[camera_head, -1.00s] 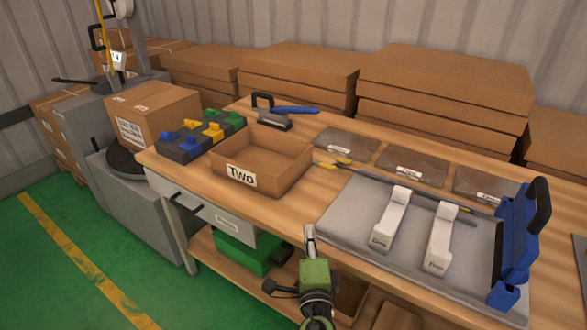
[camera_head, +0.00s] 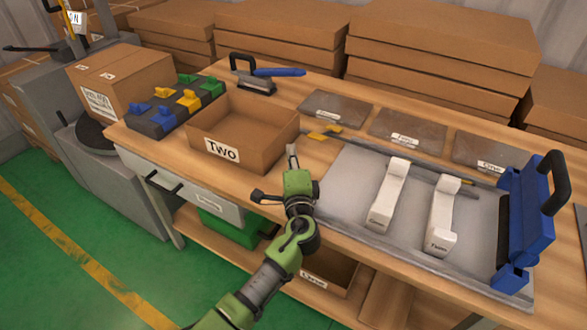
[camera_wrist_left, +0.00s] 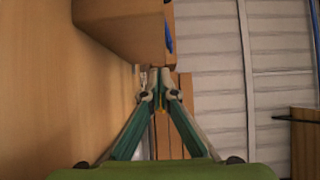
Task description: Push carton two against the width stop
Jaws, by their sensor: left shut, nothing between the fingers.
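Carton two (camera_head: 225,150), an open brown box with a "TWO" label on its front, stands upright on the wooden bench. In the left wrist view a brown carton wall (camera_wrist_left: 125,28) shows just beyond the fingertips. My left gripper (camera_head: 292,152) is shut and empty, beside the carton's right front corner. Its closed fingertips (camera_wrist_left: 160,72) are close to the carton, but I cannot tell whether they touch. No part is clearly marked as the width stop. A block with blue, yellow and green pieces (camera_head: 172,122) sits left of the carton. My right gripper is out of view.
A grey plate (camera_head: 345,195) with two white pieces lies right of the gripper, with a blue clamp-like device (camera_head: 530,220) at its end. A yellow-ended rod (camera_head: 325,134) lies behind it. A closed carton (camera_head: 120,80) stands far left.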

